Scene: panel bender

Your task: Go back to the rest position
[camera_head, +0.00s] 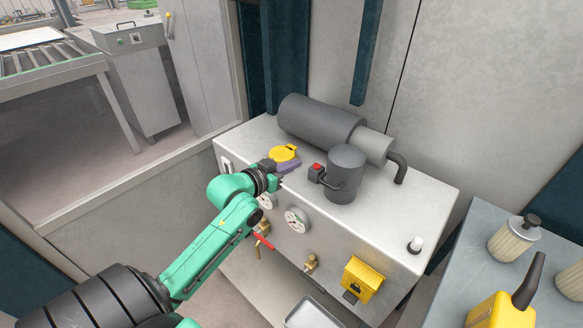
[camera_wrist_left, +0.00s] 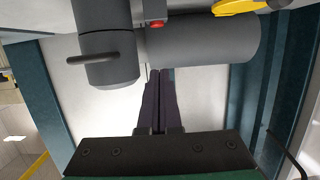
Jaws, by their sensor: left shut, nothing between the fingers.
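My left gripper (camera_head: 289,167) is at the end of the green arm, over the front left part of the grey machine cabinet's top (camera_head: 240,143). It is shut and empty, its dark fingers together in the left wrist view (camera_wrist_left: 160,100). In the head view the fingers lie just in front of a yellow round cap (camera_head: 283,153) and left of a small red button (camera_head: 317,166). Whether they touch the cap cannot be told. My right gripper is in neither view.
A grey motor cylinder (camera_head: 318,120) and an upright dark canister (camera_head: 346,172) stand on the cabinet. Gauges (camera_head: 297,220), valves and a yellow box (camera_head: 361,280) are on its front. At right, a table (camera_head: 470,245) holds filters (camera_head: 512,242) and a yellow oil can (camera_head: 497,312).

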